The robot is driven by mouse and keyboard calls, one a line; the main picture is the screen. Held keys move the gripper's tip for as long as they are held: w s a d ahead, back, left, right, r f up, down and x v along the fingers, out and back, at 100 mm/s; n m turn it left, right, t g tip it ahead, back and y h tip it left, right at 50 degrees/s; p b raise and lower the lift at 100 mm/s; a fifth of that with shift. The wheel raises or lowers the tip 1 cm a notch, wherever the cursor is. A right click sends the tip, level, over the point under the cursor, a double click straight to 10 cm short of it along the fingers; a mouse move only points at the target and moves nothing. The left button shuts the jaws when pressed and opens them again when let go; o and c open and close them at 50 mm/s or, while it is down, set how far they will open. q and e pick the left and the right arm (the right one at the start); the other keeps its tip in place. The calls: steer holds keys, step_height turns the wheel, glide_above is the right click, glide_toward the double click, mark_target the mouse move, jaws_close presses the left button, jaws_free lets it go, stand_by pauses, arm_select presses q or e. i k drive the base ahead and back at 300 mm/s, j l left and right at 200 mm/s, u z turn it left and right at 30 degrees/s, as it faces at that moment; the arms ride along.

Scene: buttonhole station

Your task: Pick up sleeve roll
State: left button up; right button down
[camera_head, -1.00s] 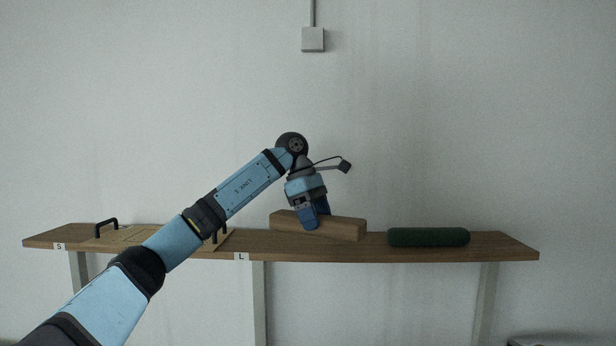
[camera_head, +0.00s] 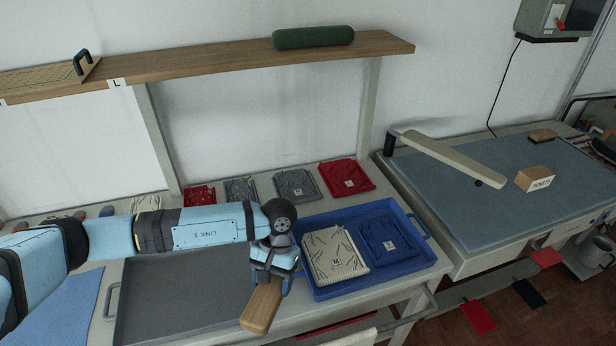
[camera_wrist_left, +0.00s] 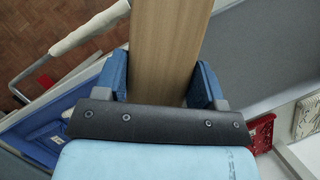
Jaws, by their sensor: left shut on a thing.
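A dark green roll (camera_head: 314,38), which looks like the sleeve roll, lies on the right part of the wooden wall shelf (camera_head: 200,66). My left gripper (camera_head: 268,276) is well below and in front of it, over the bench. It is shut on a wooden block (camera_head: 261,309). The wrist view also shows this block (camera_wrist_left: 165,50) between the blue fingers (camera_wrist_left: 162,84) of my left gripper. The block hangs near the grey tray's right end; whether it touches anything there I cannot tell. My right gripper is not in view.
A blue tray (camera_head: 420,262) with folded garments stands right of the gripper, and a grey tray (camera_head: 180,300) lies left. Folded garments (camera_head: 347,178) line the bench's back. A pressing table (camera_head: 450,205) with a padded arm (camera_head: 450,158) stands at right. The shelf beside the roll is clear.

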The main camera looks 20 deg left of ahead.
mark_target(318, 36)
steer(key=i+l+z, duration=0.2)
steer(key=i+l, duration=0.2)
steer(key=i+l+z, duration=0.25)
steer(key=i, duration=0.25)
steer(key=i+l+z, duration=0.2)
steer(key=i, duration=0.25)
steer(key=i+l+z, duration=0.25)
steer(key=i, duration=0.25)
steer(key=i+l+z, duration=0.2)
steer(key=i, duration=0.3)
steer(key=j, duration=0.1)
